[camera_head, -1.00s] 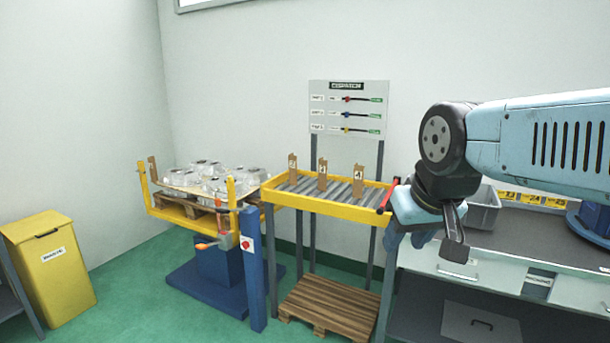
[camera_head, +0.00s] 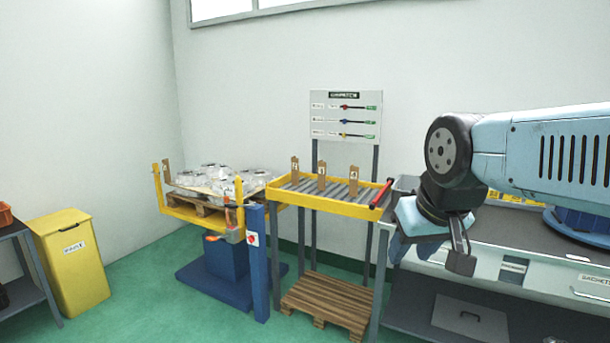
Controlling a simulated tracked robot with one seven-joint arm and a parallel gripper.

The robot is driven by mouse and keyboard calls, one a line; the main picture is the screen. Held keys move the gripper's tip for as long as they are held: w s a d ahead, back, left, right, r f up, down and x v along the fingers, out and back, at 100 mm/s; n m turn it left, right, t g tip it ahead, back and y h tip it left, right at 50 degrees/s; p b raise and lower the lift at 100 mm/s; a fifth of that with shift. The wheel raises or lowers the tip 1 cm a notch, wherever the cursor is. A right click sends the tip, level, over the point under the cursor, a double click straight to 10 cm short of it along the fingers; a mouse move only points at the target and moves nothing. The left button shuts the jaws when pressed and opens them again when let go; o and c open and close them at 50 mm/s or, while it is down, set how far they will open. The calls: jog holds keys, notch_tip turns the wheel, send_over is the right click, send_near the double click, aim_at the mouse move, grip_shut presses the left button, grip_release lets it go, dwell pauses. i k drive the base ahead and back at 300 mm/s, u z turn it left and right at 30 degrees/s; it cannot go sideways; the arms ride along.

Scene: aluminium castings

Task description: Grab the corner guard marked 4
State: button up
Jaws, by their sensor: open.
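Three brown upright corner guards stand on the yellow-framed roller table: a left one (camera_head: 294,170), a middle one (camera_head: 321,176) and a right one (camera_head: 353,179). Each carries a small mark. The right one's mark looks like a 4, but it is too small to be sure. My gripper (camera_head: 431,246) is open and empty. It points down at the right, to the right of the roller table and in front of the grey bench. In the picture it is apart from all three guards.
The roller table (camera_head: 338,208) has a red bar (camera_head: 381,194) at its right end. A yellow lift (camera_head: 195,218) with castings on a pallet stands left. A wooden pallet (camera_head: 327,303) lies below. The grey bench (camera_head: 520,240) is right, a yellow bin (camera_head: 75,262) far left.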

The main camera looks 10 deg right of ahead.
aim_at(353, 170)
jog(key=z, duration=0.2)
jog(key=i, duration=0.9)
jog(key=u, duration=0.1)
